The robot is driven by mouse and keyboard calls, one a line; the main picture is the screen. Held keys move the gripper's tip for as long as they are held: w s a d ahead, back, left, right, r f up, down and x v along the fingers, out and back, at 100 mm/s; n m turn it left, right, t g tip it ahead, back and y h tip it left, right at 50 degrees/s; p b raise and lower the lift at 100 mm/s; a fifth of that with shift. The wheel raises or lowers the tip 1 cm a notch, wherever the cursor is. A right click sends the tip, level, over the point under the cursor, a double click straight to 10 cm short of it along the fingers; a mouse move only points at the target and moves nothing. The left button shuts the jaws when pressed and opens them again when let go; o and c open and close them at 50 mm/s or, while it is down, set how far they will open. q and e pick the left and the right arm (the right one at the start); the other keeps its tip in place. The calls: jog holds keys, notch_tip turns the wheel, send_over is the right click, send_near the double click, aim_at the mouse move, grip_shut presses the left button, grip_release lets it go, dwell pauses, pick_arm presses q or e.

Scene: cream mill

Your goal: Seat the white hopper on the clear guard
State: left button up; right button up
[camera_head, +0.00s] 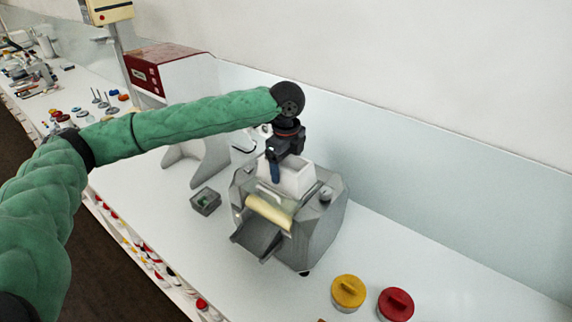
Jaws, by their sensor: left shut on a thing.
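The white hopper (293,179) is at the top of the grey mill (318,229), upright or nearly so. My left gripper (274,172) reaches it from above and is shut on its near left wall. The clear guard is hard to make out; a see-through patch (279,208) shows below the hopper, above the cream roller (269,213). I cannot tell whether the hopper rests on the guard or is held just above it. My right gripper is not in view.
A yellow-lidded jar (348,291) and a red-lidded jar (395,303) stand at the front right. A small grey box (206,201) sits left of the mill. A red and white machine (170,75) stands behind. The white counter (420,262) is clear right of the mill.

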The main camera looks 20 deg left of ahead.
pick_arm(q)
jog(key=shift+f, duration=0.2)
dwell(0.7)
jog(key=o, duration=1.1)
